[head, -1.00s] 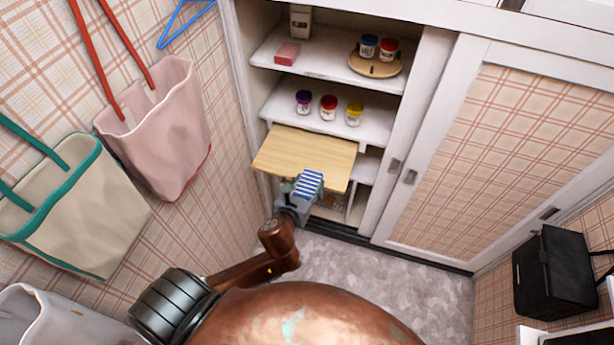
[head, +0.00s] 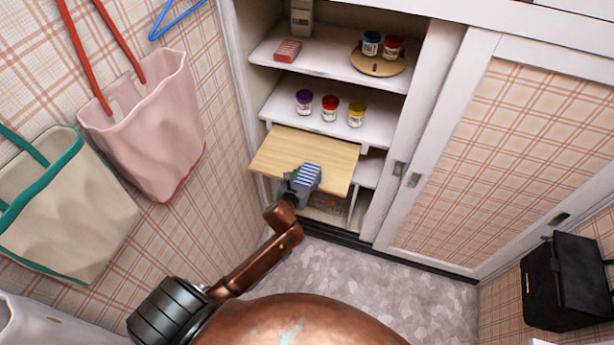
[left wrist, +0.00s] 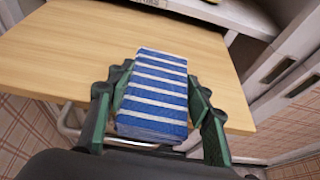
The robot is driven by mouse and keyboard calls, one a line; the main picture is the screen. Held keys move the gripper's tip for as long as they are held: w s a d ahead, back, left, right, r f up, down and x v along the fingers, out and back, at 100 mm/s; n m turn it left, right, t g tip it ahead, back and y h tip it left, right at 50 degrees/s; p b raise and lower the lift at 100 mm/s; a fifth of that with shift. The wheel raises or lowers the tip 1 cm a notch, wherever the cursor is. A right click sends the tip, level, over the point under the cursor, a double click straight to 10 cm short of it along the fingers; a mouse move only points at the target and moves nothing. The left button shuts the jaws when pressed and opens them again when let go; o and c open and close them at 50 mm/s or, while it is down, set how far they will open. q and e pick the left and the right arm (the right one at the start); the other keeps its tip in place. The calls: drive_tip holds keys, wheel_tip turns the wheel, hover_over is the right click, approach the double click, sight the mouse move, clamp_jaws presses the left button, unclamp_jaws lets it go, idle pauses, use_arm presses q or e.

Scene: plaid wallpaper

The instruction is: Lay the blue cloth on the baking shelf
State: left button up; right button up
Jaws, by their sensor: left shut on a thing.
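The folded blue cloth with white stripes (head: 309,173) is held in my left gripper (head: 305,180), over the front edge of a pull-out wooden board (head: 290,150). In the left wrist view the cloth (left wrist: 155,92) sits between the two green fingers of the gripper (left wrist: 158,84), with the board (left wrist: 70,45) beyond and below it. I cannot tell whether the cloth touches the board. The cupboard has a middle shelf (head: 285,118) and an upper shelf (head: 325,65); no label shows which is the baking shelf. My right gripper is not in view.
Jars with purple, red and yellow lids (head: 329,108) stand on the middle shelf. The upper shelf holds a pink box (head: 287,51), a grey container (head: 301,18) and a round wooden turntable (head: 377,63) with two jars. A sliding door (head: 500,150) is at the right. Bags hang at left.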

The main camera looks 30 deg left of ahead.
sight(303, 182)
use_arm(q)
drive_tip(key=shift+f, duration=0.1)
drive_tip(key=shift+f, duration=0.15)
drive_tip(key=o, duration=1.1)
drive_tip(key=shift+f, duration=0.1)
drive_tip(key=shift+f+b, duration=0.15)
drive_tip(key=shift+b, duration=0.2)
drive_tip(key=shift+s, duration=0.3)
drive_tip(key=p+v, duration=0.1)
drive_tip(key=v, duration=0.5)
drive_tip(key=shift+s+a, duration=0.1)
drive_tip(key=shift+a, duration=0.05)
drive_tip(key=shift+s+r, duration=0.25)
drive_tip(key=shift+s, duration=0.35)
